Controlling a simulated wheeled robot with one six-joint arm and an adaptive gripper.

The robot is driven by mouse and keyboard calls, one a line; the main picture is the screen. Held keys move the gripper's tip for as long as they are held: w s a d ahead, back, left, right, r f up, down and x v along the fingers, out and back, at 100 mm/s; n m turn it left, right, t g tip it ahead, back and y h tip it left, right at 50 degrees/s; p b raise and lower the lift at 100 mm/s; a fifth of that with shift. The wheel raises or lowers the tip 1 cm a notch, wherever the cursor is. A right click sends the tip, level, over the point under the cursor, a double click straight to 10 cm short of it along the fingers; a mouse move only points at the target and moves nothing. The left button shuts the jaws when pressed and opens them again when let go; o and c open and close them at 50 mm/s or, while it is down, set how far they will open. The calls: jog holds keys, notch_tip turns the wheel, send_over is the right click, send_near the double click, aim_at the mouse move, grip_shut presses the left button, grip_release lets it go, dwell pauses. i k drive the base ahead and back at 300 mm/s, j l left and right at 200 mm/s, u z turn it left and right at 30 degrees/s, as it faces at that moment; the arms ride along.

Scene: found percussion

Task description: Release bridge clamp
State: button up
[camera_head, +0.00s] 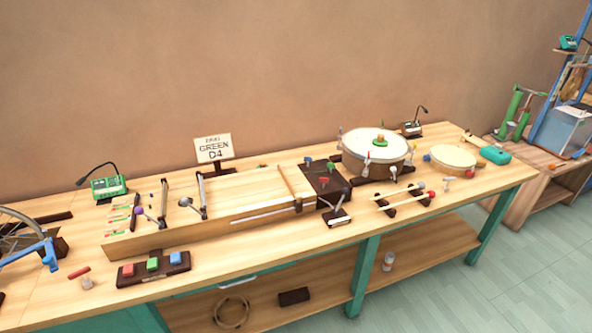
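A long wooden box (210,212) like a string board lies on the bench. A thin upright wooden bar that looks like a bridge (290,184) crosses it near its right end. Two levers stand toward its left part, one with a purple knob (139,211) and one with a grey knob (184,202). A dark block (338,181) with red and green knobs adjoins the right end. A small dark device with a tilted lever (338,216) sits in front of it. I cannot tell which part is the bridge clamp or whether it is closed. My gripper is not in view.
A sign (213,149) reading "GREEN D4" stands behind the box. A drum (374,148) stands to the right, with a smaller drum (453,158) beyond. A block with red, green and blue buttons (153,268) lies in front. A wheel (14,236) is at far left.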

aim_at(345, 191)
jog(key=i+l, duration=0.15)
jog(key=i, duration=0.3)
jog(key=i+l, duration=0.15)
jog(key=i, duration=0.25)
